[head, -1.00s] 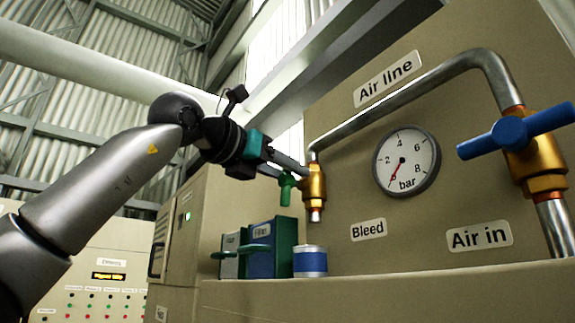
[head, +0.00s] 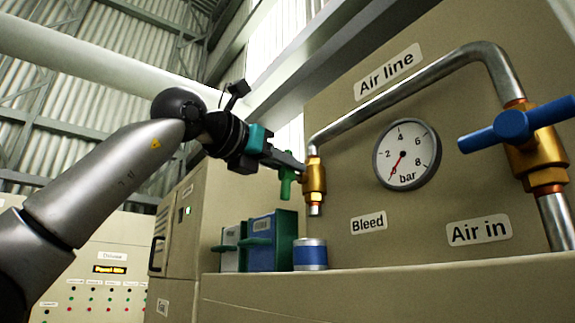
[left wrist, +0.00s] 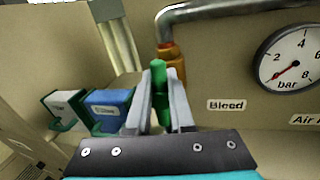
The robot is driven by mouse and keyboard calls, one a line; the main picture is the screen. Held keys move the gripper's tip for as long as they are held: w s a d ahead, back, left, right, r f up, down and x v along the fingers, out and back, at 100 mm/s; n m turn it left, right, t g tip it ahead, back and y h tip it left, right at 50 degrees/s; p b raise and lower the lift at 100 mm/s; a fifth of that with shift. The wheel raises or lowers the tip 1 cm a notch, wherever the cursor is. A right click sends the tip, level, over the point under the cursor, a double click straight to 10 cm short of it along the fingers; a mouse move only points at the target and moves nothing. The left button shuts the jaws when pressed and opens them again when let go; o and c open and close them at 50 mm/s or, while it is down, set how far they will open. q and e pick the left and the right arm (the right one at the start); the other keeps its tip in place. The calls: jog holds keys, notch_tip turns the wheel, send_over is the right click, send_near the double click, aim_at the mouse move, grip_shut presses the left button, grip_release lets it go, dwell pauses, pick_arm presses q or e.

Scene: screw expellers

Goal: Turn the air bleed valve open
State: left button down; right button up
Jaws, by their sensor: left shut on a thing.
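The air bleed valve is a brass body (head: 313,178) at the lower left end of the steel pipe, with a green handle (head: 287,183) on its left side. My left gripper (head: 297,166) reaches it from the left and is shut on the green handle. In the left wrist view the green handle (left wrist: 159,92) stands upright between the two grey fingers (left wrist: 160,112), with the brass body (left wrist: 174,62) just behind it. The lower part of the handle is partly hidden by the gripper in that view. My right gripper is not in view.
A blue-handled valve (head: 517,125) labelled Air in stands at the right. The pressure gauge (head: 407,154) has its needle near the low end. Boxes (head: 262,244) and a blue-and-white can (head: 310,254) stand below the bleed valve. The pipe (head: 410,95) runs above.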

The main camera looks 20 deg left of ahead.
pick_arm(q)
jog(key=shift+a+n, duration=0.1)
jog(key=shift+n, duration=0.6)
jog(key=c, duration=0.8)
grip_release()
jog(key=b+v, duration=0.3)
jog(key=v, duration=1.2)
jog(key=shift+r, duration=0.25)
